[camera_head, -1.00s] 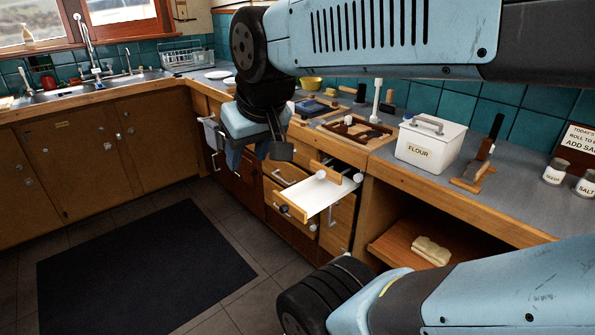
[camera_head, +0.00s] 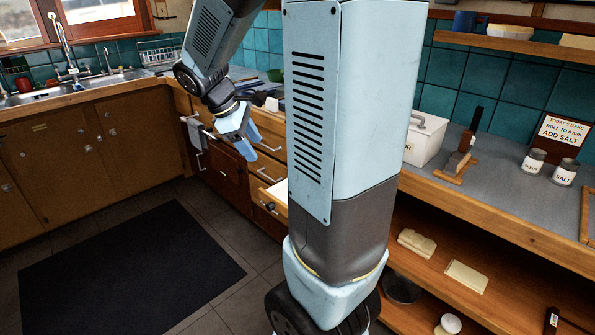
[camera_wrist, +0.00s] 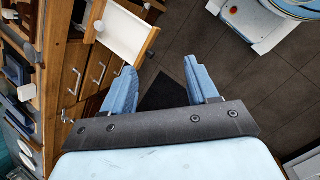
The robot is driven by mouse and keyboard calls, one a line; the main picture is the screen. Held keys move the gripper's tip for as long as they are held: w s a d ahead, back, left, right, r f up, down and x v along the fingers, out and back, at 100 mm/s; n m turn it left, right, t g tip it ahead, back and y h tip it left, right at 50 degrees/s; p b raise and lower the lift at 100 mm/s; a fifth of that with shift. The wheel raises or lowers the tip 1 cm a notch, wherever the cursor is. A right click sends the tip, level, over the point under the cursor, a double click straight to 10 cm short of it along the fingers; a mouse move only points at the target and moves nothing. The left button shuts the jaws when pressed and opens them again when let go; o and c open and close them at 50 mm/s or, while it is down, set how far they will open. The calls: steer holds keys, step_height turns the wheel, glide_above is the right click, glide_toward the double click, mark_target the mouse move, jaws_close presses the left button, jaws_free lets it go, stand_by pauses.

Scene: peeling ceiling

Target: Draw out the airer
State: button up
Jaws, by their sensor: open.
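No part is plainly marked as the airer. My gripper (camera_head: 258,147) is open and empty in front of the cabinet fronts, apart from the cloth. In the wrist view its blue fingers (camera_wrist: 159,66) are spread over the dark mat and floor, touching nothing. A white pulled-out panel with a wooden front (camera_wrist: 121,33) lies beyond the left finger. My arm hides most of it in the head view.
Wooden drawers with bar handles (camera_wrist: 79,82) line the left of the wrist view. A dark mat (camera_head: 125,270) lies on the tiled floor. A flour tin (camera_head: 424,140) and salt jar (camera_head: 564,173) stand on the counter. Open shelves (camera_head: 440,275) are at right.

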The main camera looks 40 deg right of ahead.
steer(key=w+d+f+n+g+h, duration=0.2)
steer(key=w+d+f+n+h, duration=0.3)
steer(key=w+d+f+n, duration=0.45)
steer(key=w+d+f+n+g+h, duration=0.1)
steer(key=w+d+f+n+h, duration=0.4)
steer(key=f, duration=0.8)
steer(key=shift+n+y, duration=0.5)
steer(key=shift+n, duration=0.05)
steer(key=x, duration=0.8)
steer(key=w+x, duration=0.1)
steer(key=x, duration=0.4)
steer(key=shift+w+d+r, duration=0.1)
steer(key=shift+d+r, duration=0.25)
steer(key=shift+a, duration=0.1)
jaws_close()
